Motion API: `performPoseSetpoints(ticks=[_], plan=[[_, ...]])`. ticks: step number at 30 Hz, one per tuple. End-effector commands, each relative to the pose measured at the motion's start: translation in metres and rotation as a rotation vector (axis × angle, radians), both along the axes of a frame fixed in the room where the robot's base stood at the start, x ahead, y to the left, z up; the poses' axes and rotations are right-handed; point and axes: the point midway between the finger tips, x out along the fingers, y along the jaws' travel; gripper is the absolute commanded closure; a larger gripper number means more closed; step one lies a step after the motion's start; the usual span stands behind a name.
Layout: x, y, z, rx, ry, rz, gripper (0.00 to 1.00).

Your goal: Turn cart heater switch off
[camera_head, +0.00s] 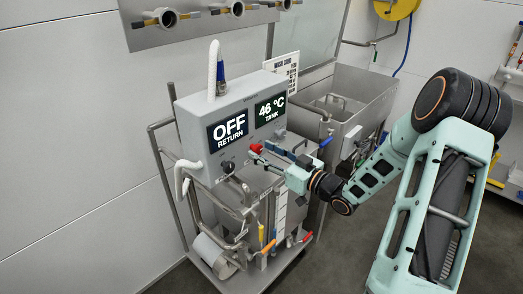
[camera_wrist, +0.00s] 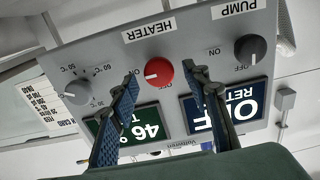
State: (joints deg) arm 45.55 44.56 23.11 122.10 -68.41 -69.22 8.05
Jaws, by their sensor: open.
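The red heater switch (camera_wrist: 159,73) is a round knob on the grey control box, under the label HEATER, in the wrist view. In the head view the red knob (camera_head: 256,148) is on the box front. My gripper (camera_wrist: 163,75) is open, its two blue-padded fingers on either side of the knob, with a visible gap to each side. In the head view my gripper (camera_head: 272,152) is right at the box front; contact cannot be told.
A black pump knob (camera_wrist: 250,48) and a grey temperature dial (camera_wrist: 77,92) flank the heater knob. The displays read OFF RETURN (camera_head: 228,130) and 46 °C TANK (camera_head: 270,109). Cart hoses and rails (camera_head: 165,150) and a steel sink (camera_head: 350,105) are close by.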

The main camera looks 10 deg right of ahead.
Motion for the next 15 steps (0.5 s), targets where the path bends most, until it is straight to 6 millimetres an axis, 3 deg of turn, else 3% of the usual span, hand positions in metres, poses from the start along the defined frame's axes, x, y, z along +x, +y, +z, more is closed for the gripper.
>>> performPoseSetpoints(ticks=[13,15], plan=[[0.0103,0.0073,-0.0004,0.0,0.001,-0.001,0.57],[0.0102,0.0072,-0.0003,0.0,0.001,-0.001,0.64]])
